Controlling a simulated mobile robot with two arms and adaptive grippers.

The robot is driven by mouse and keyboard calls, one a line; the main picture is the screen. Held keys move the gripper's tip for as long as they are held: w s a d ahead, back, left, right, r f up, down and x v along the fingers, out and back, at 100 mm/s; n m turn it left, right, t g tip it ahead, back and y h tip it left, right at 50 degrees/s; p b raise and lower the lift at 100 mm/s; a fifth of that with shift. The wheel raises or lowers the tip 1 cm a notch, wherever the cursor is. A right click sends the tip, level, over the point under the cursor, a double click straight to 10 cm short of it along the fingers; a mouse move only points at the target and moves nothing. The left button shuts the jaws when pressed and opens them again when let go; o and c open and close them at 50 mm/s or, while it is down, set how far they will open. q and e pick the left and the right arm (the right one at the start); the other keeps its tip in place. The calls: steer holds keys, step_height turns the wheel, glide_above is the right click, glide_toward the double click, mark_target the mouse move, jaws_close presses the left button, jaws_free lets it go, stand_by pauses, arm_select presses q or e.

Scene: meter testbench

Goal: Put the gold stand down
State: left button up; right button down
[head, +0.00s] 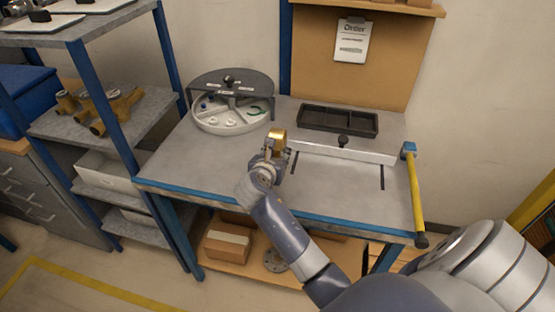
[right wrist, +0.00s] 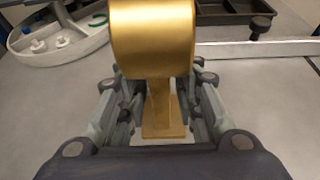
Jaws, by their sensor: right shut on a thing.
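The gold stand (head: 278,136) is at the tip of my right gripper (head: 271,155), above or on the grey bench top left of its middle. In the right wrist view the gold stand (right wrist: 153,45) shows a broad rounded upper part, a narrower stem and a flat foot. The fingers of my right gripper (right wrist: 160,112) are on both sides of the stem, shut on it. The stand looks upright; I cannot tell whether its foot touches the bench. My left gripper is not in view.
A round white divided tray (head: 232,125) with small parts stands behind left. A black compartment tray (head: 338,121) lies at the back. A pale bar with a black knob (head: 342,141) crosses the bench. A yellow-handled lever (head: 415,195) is at the right edge. Bare bench (head: 190,165) lies left of the gripper.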

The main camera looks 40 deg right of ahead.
steer(key=shift+w+d+r, duration=0.15)
steer(key=shift+w+d, duration=0.1)
steer(key=shift+w, duration=0.05)
step_height(320, 180, down, 3)
steer(key=shift+f, duration=0.3)
steer(key=c, duration=1.7)
jaws_free()
steer(key=shift+f, duration=0.25)
steer(key=o, duration=0.5)
steer(key=shift+c, duration=0.2)
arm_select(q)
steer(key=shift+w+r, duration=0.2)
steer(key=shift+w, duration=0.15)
arm_select(e)
steer(key=shift+o, duration=0.6)
steer(key=shift+s, duration=0.1)
steer(key=shift+r, duration=0.15)
